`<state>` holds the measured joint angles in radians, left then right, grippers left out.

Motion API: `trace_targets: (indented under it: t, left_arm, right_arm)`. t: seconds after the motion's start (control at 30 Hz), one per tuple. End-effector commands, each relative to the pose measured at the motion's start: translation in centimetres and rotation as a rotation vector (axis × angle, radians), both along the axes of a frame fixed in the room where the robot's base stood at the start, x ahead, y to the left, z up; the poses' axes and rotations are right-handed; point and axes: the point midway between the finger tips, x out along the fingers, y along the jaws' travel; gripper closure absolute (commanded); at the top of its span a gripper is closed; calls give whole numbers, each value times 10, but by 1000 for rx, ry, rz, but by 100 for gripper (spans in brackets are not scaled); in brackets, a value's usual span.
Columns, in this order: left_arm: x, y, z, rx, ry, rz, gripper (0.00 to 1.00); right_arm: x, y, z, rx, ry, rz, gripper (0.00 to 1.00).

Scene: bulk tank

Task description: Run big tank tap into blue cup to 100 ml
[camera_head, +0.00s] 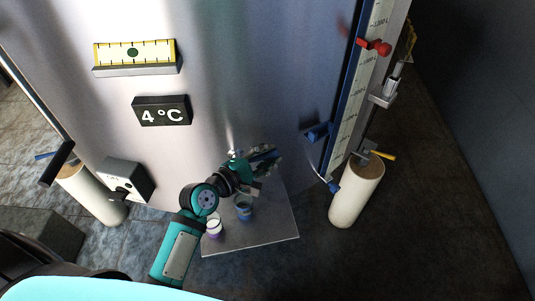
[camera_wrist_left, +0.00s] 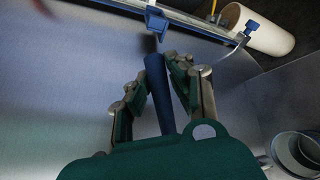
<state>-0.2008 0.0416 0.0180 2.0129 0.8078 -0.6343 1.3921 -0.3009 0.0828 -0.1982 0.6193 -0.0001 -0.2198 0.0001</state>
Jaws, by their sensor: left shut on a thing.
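The big steel tank (camera_head: 235,60) fills the middle of the head view. Its tap has a blue handle (camera_wrist_left: 153,66), seen in the left wrist view between my fingers. My left gripper (camera_head: 268,164) is shut on this handle low on the tank front; it also shows in the left wrist view (camera_wrist_left: 156,88). The blue cup (camera_head: 245,212) stands upright on the metal shelf (camera_head: 268,234) below the gripper. The spout is hidden behind my gripper, and I cannot tell the level in the cup. My right gripper is not in view.
A purple cup (camera_head: 213,231) with a pale inside stands left of the blue cup, close to my arm. A gauge scale (camera_head: 350,100) with a red clamp (camera_head: 375,47) and a blue valve (camera_head: 318,131) is at the right. Tank legs (camera_head: 357,192) stand either side.

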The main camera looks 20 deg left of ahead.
Motion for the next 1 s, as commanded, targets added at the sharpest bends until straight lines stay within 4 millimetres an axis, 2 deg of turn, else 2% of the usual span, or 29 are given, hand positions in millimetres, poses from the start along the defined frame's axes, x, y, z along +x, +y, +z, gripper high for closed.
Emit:
trace_targets:
  t: [0.23, 0.63, 1.0]
  left_arm:
    - [-2, 0, -1, 1, -5, -36, 100]
    - [-26, -8, -2, 1, -4, -375, 100]
    - [-30, -10, 3, -5, -4, -415, 100]
  right_arm:
    - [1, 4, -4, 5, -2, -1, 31]
    - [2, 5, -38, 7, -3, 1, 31]
    - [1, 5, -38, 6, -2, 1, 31]
